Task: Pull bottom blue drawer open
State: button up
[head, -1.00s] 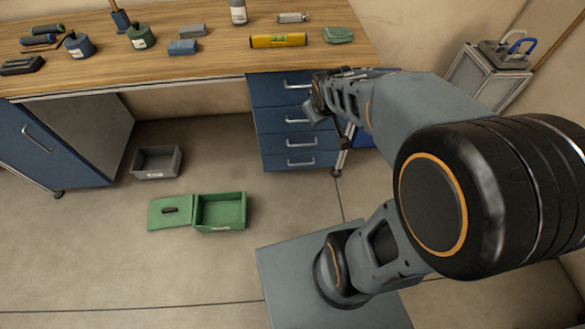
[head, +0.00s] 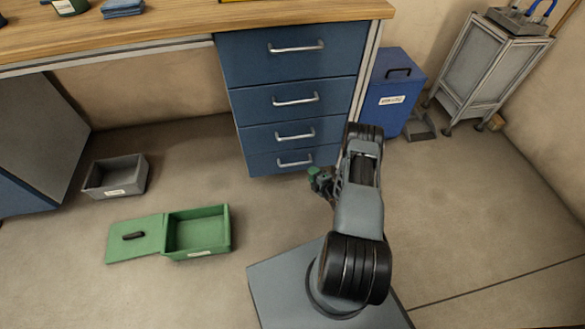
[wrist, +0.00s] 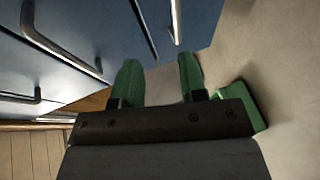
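The bottom blue drawer (head: 265,167) is the lowest in a blue drawer unit under the workbench and looks shut. Its silver bar handle (head: 295,162) shows in the head view; the handle nearest the floor in the wrist view (wrist: 177,20) looks like the same one. My gripper (head: 316,178) is low, just in front and to the right of that handle. In the wrist view its two green fingertips (wrist: 160,78) are apart with nothing between them. The handle lies beyond the fingertips, apart from them.
The upper drawers (head: 290,55) look shut. A blue bin (head: 385,112) stands right of the unit, by a grey cabinet (head: 480,75). A grey box (head: 100,185) and an open green box (head: 180,250) with its lid (head: 120,250) beside it lie on the floor at left.

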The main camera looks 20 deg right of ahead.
aim_at(295, 164)
jog(key=shift+t, duration=0.4)
jog(key=w+a+f+b, duration=0.1)
jog(key=w+f+b, duration=0.1)
jog(key=w, duration=0.2)
jog(key=w+a+f+b, duration=0.1)
jog(key=w, duration=0.3)
jog(key=w+a+f+b, duration=0.1)
jog(key=w+f+b, duration=0.1)
jog(key=w, duration=0.2)
jog(key=shift+a+f+b, duration=0.2)
jog(key=shift+f+b, duration=0.1)
jog(key=shift+s, duration=0.1)
grip_shut()
